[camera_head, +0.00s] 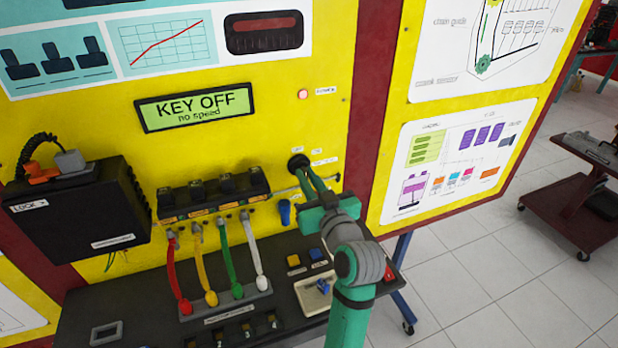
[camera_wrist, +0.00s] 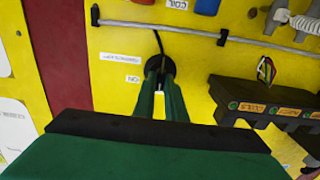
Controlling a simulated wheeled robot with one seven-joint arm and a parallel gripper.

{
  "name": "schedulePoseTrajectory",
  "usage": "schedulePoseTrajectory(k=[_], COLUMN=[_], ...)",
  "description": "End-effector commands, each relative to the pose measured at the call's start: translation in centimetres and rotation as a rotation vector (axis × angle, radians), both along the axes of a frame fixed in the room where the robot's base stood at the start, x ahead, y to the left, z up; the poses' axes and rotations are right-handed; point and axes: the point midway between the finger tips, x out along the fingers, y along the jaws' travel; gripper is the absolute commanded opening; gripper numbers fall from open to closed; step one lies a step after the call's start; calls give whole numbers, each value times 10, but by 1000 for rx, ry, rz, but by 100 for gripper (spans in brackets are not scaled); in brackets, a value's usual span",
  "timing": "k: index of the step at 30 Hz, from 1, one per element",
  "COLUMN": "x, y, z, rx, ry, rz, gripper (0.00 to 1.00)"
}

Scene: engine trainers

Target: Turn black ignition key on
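The black ignition key sits in a round black switch (camera_head: 298,162) on the yellow panel. The same round switch shows in the wrist view (camera_wrist: 153,63). My gripper (camera_head: 305,172) reaches up to it, and its two green fingers (camera_wrist: 161,80) stand close together with a narrow gap at the switch. The fingers look shut on the key, which they mostly hide. The display (camera_head: 195,107) reads "KEY OFF" and "no speed".
A horizontal metal rod (camera_wrist: 200,32) runs near the switch. A black coil rack (camera_head: 213,193) with coloured leads is at its left. A blue tag (camera_head: 285,212) hangs below. A black lock box (camera_head: 75,210) is farther left.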

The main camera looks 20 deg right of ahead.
Motion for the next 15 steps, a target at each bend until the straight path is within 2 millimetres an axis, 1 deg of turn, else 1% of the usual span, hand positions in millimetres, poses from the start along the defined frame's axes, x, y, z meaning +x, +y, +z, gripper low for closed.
schedulePoseTrajectory(k=[1,8,15], x=[0,0,1], y=[-4,-2,0], z=[0,0,0], rx=[1,33,161], ry=[-1,0,5], rz=[-5,-7,-4], gripper=[0,0,0])
